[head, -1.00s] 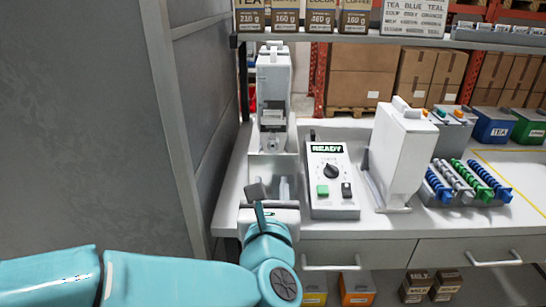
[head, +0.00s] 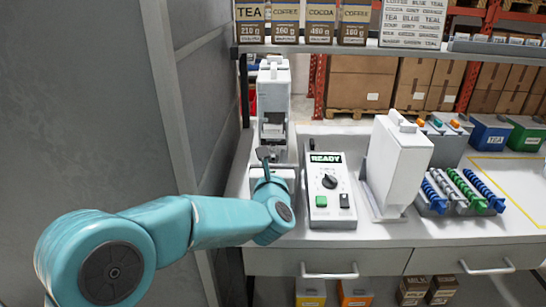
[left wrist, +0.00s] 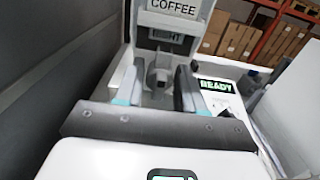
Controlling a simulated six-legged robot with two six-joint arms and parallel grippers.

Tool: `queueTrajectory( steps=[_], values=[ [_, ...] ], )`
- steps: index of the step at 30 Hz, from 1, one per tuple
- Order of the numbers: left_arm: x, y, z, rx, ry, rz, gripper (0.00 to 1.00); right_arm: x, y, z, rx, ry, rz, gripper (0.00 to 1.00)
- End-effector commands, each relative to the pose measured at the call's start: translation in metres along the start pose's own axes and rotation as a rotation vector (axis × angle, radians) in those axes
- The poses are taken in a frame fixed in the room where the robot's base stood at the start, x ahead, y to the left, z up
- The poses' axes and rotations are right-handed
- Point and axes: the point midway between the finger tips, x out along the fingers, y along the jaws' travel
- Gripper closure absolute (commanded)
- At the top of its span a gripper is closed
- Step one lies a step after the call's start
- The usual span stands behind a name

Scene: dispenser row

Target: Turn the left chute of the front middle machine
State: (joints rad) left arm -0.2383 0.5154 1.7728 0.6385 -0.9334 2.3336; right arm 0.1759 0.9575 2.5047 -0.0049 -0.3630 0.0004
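A tall white dispenser machine (head: 272,92) stands at the left of the bench. In the left wrist view its front (left wrist: 172,22) carries a COFFEE label and a smaller sign that seems to read RIGHT. A small grey chute or spout (left wrist: 158,74) shows low on this machine in the left wrist view. My left gripper (head: 264,160) is in front of the machine's lower part and hides some of it. In the left wrist view my left gripper (left wrist: 154,88) is open, its fingers apart with the grey part beyond and between them. Contact cannot be told. My right gripper is not in view.
A control box (head: 328,190) reading READY sits just right of my left gripper. Another white machine (head: 400,160) stands further right, beside a rack of coloured coils (head: 460,190). A grey wall (head: 90,110) is close on the left. A shelf (head: 345,44) runs above.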

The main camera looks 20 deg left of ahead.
Motion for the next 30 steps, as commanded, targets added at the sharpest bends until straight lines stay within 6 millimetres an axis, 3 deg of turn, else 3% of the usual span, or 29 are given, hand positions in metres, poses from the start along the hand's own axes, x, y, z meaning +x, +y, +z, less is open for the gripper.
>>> queueTrajectory(
  steps=[5, 9, 20, 30],
  values=[
    [0.0, 0.0, 0.0, 0.0, 0.0, 0.0, 0.62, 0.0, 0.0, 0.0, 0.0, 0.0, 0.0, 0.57],
    [0.0, 0.0, 0.0, 0.0, 0.0, 0.0, 0.99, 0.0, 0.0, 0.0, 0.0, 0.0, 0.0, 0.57],
    [-0.001, 0.0, -0.002, 0.045, 0.0, 0.0, 1.0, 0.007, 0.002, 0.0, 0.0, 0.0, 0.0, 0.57],
    [-0.001, -0.002, -0.004, 0.281, -0.003, -0.001, 1.0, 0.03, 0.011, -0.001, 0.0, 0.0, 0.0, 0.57]
  ],
)
